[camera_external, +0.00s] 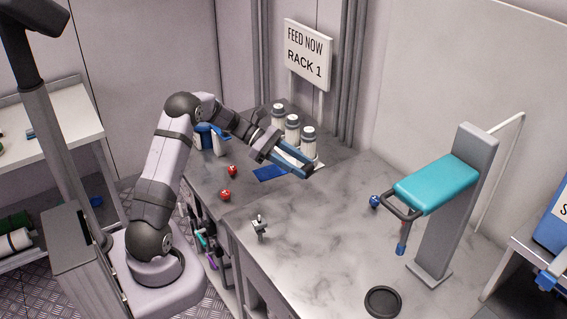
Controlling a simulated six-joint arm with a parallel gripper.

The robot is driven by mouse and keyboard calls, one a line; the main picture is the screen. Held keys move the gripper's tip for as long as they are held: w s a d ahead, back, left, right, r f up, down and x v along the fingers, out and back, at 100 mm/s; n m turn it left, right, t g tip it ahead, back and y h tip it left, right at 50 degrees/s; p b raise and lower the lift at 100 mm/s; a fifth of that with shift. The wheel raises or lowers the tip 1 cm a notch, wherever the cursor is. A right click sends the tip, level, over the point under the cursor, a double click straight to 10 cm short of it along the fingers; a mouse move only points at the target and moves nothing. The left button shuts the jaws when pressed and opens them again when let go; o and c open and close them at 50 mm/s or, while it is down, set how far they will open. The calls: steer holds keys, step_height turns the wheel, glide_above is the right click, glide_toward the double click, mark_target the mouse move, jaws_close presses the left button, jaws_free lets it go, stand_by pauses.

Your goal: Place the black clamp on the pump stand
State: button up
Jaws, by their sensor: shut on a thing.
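My gripper (305,169) reaches over the marble bench near the white bottles. Its blue fingers are shut on a small dark thing at their tips, mostly hidden; I cannot tell whether it is the black clamp. A small dark and silver clamp-like piece (260,227) stands on the bench nearer the front, apart from my gripper. A grey upright stand (458,190) with a teal padded shelf (437,184) is at the right, perhaps the pump stand. A dark loop (401,208) sticks out from its left side, with a blue-handled piece (404,236) below it.
Several white bottles (308,140) stand behind my gripper, beside a blue mat (270,173). Red balls (225,195) lie at left. A blue ball (375,201) lies near the stand, and a black round dish (383,301) in front. The bench middle is clear.

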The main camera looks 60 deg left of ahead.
steer(key=s+a+f+n+t+y+b, duration=0.1)
steer(key=s+a+n+t+y+b, duration=0.3)
steer(key=a, duration=0.9)
steer(key=n+t+y+b, duration=0.2)
steer(key=n+y+b, duration=0.1)
steer(key=n+y, duration=0.8)
glide_above(198, 169)
step_height(198, 169, down, 4)
steer(key=shift+s+r, duration=0.1)
steer(key=shift+r, duration=0.05)
steer(key=shift+d+f+p, duration=0.1)
steer(key=shift+f+p, duration=0.3)
steer(key=shift+f, duration=4.6)
steer(key=shift+f, duration=0.1)
steer(key=shift+f, duration=0.15)
steer(key=o, duration=1)
